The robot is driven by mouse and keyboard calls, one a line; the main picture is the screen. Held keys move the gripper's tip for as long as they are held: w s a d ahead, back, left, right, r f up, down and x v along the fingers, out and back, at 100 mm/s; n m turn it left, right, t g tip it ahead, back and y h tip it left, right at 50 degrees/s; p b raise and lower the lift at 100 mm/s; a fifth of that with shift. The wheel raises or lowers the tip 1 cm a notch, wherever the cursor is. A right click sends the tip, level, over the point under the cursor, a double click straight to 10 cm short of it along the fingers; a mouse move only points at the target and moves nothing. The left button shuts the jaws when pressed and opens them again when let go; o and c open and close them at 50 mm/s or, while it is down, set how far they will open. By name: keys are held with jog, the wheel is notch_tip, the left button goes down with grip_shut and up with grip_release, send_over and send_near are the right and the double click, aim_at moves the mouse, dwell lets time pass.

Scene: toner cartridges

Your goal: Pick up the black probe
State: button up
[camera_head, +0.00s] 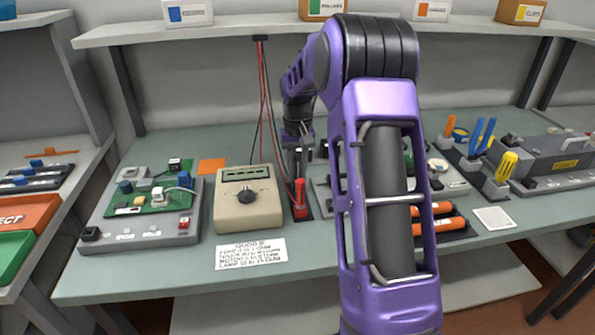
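A beige multimeter (249,200) with a dark dial stands on the green-grey bench. A red probe (299,194) stands upright in a dark holder just right of it. Red and black leads hang from a small bracket (260,38) under the shelf toward the meter and probes. My gripper (296,158) points down just behind and above the red probe, small and dark at the end of my purple arm. Dark shapes merge there, so I cannot pick out the black probe from the fingers, nor tell whether the fingers are open or shut.
A grey board with a green circuit (150,200) lies left of the meter. A printed card (250,252) lies in front. Orange cylinders (437,225), yellow- and blue-handled tools and a grey device (550,155) are at right. My arm hides the bench's middle.

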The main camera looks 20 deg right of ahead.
grip_shut()
notch_tip(320, 180, up, 10)
jog(key=shift+r+p, duration=0.1)
jog(key=shift+p, duration=0.85)
jog(key=shift+a, duration=0.1)
